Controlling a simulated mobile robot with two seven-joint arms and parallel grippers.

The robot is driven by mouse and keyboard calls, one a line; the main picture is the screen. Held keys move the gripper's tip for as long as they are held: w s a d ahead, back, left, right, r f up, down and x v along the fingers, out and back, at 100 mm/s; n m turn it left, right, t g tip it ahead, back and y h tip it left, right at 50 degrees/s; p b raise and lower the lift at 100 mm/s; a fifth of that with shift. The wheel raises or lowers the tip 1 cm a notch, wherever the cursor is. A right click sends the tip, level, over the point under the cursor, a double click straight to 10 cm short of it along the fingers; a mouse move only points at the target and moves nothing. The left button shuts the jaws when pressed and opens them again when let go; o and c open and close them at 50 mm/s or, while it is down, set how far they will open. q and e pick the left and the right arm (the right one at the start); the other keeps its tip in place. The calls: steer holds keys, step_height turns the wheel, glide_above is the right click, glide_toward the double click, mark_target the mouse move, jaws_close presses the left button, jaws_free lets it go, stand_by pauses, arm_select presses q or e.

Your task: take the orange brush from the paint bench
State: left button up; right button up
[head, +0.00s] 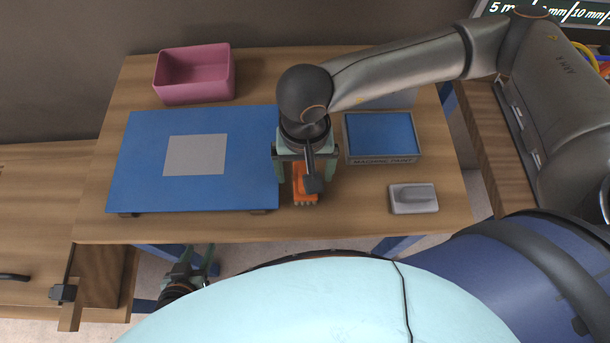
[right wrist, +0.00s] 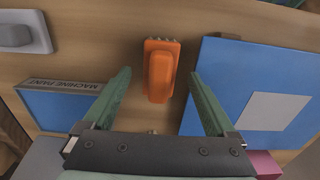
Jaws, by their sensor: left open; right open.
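The orange brush (head: 304,192) lies on the wooden paint bench (head: 340,220), between the blue board and the paint tray. My right gripper (head: 305,176) is above it, pointing down, and hides its far part in the head view. In the right wrist view the brush (right wrist: 158,72) shows between the two green fingers of the open right gripper (right wrist: 161,77), with a gap on each side. The height of the fingertips over the brush is hard to tell. My left gripper (head: 200,254) is open and empty, low in front of the bench's front edge.
A blue board (head: 130,180) with a grey square (head: 195,155) lies left of the brush. A blue-filled machine paint tray (head: 382,160) and a grey handled block (head: 413,198) are to the right. A pink bin (head: 195,85) stands at the back left.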

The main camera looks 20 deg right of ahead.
steer(key=shift+f, duration=1.75)
jaws_close()
